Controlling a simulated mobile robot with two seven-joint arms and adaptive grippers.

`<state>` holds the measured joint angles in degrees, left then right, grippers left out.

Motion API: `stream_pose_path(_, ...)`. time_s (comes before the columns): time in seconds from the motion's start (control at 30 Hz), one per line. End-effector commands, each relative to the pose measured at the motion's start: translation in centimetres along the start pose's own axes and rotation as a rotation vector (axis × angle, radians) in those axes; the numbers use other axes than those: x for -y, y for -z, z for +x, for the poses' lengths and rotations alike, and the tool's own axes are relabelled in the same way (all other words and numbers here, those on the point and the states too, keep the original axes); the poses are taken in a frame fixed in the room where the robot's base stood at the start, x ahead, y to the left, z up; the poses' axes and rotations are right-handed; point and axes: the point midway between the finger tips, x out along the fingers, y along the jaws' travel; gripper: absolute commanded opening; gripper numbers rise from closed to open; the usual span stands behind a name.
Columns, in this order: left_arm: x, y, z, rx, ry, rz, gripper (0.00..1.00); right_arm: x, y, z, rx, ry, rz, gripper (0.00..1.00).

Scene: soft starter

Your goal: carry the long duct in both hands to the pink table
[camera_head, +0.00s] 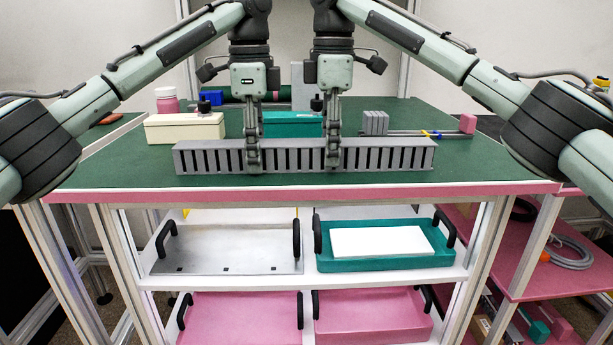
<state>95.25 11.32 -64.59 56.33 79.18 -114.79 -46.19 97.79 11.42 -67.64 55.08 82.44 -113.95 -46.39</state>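The long duct (293,156), a grey slotted bar, lies level across the front of the green-topped workbench, parallel to its front edge. My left gripper (253,160) points down at the duct left of its middle, and my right gripper (333,158) points down at it right of its middle. On each gripper a finger shows in front of the duct's near face. The far fingers are hidden, so I cannot tell whether they grip. A lower pink surface (556,283) stands at the right; I cannot tell whether it is the pink table.
Behind the duct are a cream box (185,128), a teal box (291,124), a pink-and-white jar (167,100) and a small grey block (375,122). Rods with a pink end block (467,123) lie to the right. Trays fill the shelves below the bench (460,172).

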Motion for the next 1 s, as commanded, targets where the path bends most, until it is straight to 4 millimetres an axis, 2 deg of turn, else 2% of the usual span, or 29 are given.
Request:
stream_pose_path(0.1,0.0,0.0,-0.2,0.0,0.001,0.0,0.58,0.0,0.0,-0.2,0.0,-0.001,0.0,0.58)
stream_pose_path(0.37,0.0,0.0,-0.3,0.0,0.001,0.0,0.58,0.0,0.0,-0.2,0.0,-0.001,0.0,0.58)
stream_pose_path(0.47,0.0,0.0,-1.0,0.0,0.003,0.0,0.58,0.0,0.0,-0.2,0.0,-0.001,0.0,0.58)
stream_pose_path(0.57,0.0,0.0,-2.5,0.001,0.005,-0.001,0.58,0.0,0.0,-0.2,0.0,0.0,0.0,0.58)
stream_pose_path(0.9,0.0,0.0,-9.7,0.003,0.005,-0.004,0.58,0.0,0.0,-0.2,0.0,0.0,0.0,0.58)
stream_pose_path(1.0,0.0,0.0,-10.9,0.002,0.002,-0.003,0.58,0.0,0.0,-0.1,0.0,-0.001,0.0,0.58)
